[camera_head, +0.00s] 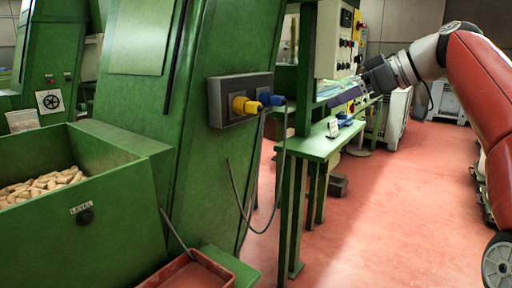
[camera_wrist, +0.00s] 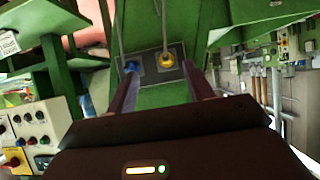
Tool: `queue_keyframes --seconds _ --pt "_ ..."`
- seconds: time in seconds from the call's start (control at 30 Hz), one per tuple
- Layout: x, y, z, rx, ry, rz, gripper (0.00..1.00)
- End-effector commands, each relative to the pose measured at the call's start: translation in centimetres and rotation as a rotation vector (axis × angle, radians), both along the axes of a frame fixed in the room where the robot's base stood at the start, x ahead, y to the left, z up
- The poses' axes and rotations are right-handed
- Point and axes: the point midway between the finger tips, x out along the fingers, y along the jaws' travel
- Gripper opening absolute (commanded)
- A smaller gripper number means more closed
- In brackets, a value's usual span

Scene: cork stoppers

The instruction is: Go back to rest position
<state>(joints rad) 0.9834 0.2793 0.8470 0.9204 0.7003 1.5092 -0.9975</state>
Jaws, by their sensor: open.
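My gripper (camera_head: 343,97) is at the end of my raised red arm, at the upper right of the head view. In the wrist view, the two dark fingers of my gripper (camera_wrist: 160,68) stand apart with nothing between them. They point toward a grey socket box (camera_wrist: 150,75) on a green machine, with a blue plug (camera_wrist: 131,66) and a yellow plug (camera_wrist: 167,60). In the head view the socket box (camera_head: 228,98) is left of my gripper and apart from it. Both plugs sit at the box, with cables hanging down.
A green bin (camera_head: 100,232) of cork stoppers (camera_head: 42,187) stands at the left, with a red tray (camera_head: 190,272) beside it. A green bench (camera_head: 318,146) and a control panel (camera_head: 338,40) are near my gripper. Red floor (camera_head: 400,220) is open at the right.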

Motion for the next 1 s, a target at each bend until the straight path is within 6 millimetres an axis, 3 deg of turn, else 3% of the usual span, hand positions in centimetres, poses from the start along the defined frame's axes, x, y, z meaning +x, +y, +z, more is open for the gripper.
queue_keyframes --seconds 0.37,0.67,0.83,1.0 --pt "0.0 4.2 -3.8 -0.073 0.134 -0.073 0.52" --pt "-2.1 8.4 -9.7 -0.190 0.298 -0.230 0.52" --pt "-6.0 9.9 -14.5 -0.279 0.391 -0.395 0.52" --pt "-13.1 8.6 -20.5 -0.340 0.452 -0.629 0.52"
